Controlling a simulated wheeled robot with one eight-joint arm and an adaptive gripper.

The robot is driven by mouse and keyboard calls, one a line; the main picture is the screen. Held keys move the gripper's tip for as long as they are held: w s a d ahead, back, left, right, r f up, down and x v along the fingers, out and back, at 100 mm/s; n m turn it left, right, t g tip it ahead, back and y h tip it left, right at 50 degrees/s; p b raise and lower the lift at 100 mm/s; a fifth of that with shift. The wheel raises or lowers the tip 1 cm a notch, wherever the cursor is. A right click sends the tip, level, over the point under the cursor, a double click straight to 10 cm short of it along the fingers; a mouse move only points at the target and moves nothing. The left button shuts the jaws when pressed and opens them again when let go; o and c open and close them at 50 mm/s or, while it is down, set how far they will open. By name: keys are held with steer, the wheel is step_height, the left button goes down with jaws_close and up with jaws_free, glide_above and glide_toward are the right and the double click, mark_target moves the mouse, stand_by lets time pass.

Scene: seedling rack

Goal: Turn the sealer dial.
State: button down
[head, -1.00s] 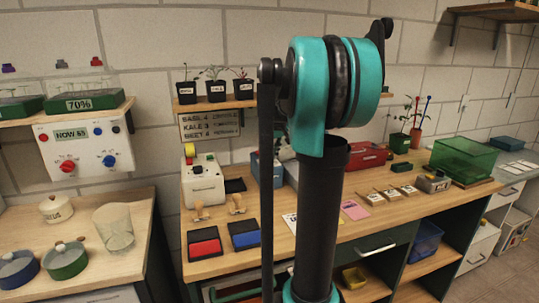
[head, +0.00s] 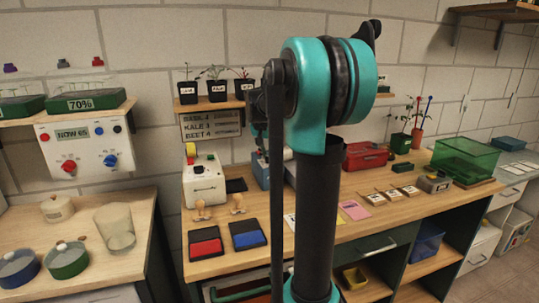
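A small white machine (head: 204,187), which looks like the sealer, stands at the left end of the wooden bench. A small dark round knob (head: 198,169) on its front face looks like the dial; its setting is too small to read. My gripper (head: 262,152) shows in part as dark pieces just left of my arm's link, to the right of the white machine and apart from it in the picture. My arm hides most of it, so its fingers cannot be made out.
Potted seedlings (head: 216,90) sit on the shelf above. A wall panel with knobs (head: 88,148) hangs at left.

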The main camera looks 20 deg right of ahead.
mark_target(268, 158)
steer(key=m+g, duration=0.1)
steer(key=m, duration=0.1)
steer(key=m+h, duration=0.1)
steer(key=m, duration=0.2)
steer(key=shift+w+a+m+g, duration=0.1)
steer(key=shift+w+m+g, duration=0.05)
steer(key=shift+m+g, duration=0.2)
stand_by(0.4)
steer(key=c, duration=1.2)
jaws_free()
steer(key=shift+o, duration=0.2)
steer(key=shift+r, duration=0.1)
steer(key=shift+a+r, duration=0.15)
steer(key=shift+r, duration=0.2)
steer(key=shift+s+a+r, duration=0.3)
steer(key=shift+a+r, duration=0.5)
steer(key=shift+r, duration=0.15)
steer(key=s+a, duration=0.4)
steer(key=a, duration=0.6)
steer(key=shift+a, duration=0.25)
steer(key=shift+c, duration=0.5)
